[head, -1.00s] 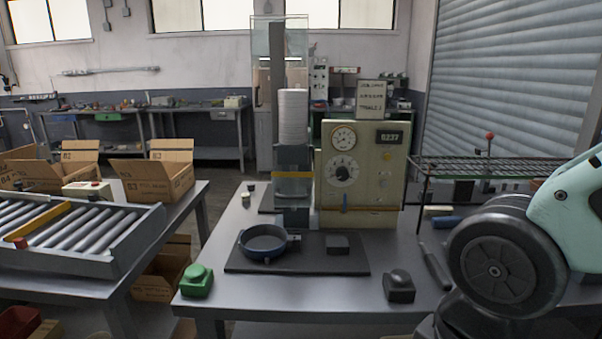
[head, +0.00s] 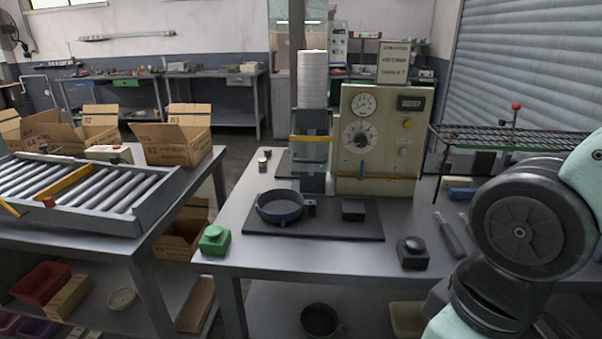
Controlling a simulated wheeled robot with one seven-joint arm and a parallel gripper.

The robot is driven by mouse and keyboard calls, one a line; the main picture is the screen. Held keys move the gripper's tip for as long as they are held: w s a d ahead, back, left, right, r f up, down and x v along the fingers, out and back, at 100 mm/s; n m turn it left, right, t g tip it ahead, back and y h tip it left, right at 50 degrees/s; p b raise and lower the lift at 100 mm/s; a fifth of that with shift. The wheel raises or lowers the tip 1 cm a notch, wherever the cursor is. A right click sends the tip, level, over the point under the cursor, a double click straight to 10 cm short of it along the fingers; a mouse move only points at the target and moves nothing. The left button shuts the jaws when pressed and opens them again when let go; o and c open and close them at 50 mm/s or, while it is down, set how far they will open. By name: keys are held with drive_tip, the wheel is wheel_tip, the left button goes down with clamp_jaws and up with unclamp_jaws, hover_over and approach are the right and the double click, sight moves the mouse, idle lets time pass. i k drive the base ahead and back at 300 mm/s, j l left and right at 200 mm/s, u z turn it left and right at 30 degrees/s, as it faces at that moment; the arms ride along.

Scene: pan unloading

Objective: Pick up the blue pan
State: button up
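The blue pan (head: 280,208) is round and shallow with a dark inside. It sits upright on a black mat (head: 330,231) on the grey table, left of the mat's middle. A short dark block at its right side looks like a stub handle or fitting. My arm shows at the right edge, but my gripper is outside the head view, so its state is hidden.
A green button box (head: 215,240) stands left of the mat and a black one (head: 412,251) right of it. A dark block (head: 353,210) sits right of the pan. Behind are a test machine (head: 378,140) and a white stack (head: 313,78). A roller conveyor (head: 90,195) is at left.

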sight(277, 204)
drive_tip(key=i+l+u, duration=0.15)
drive_tip(key=u, duration=0.2)
drive_tip(key=i+l+u, duration=0.1)
drive_tip(key=l+u, duration=0.3)
drive_tip(key=i+l+u, duration=0.1)
drive_tip(key=u, duration=0.25)
drive_tip(key=l, duration=0.1)
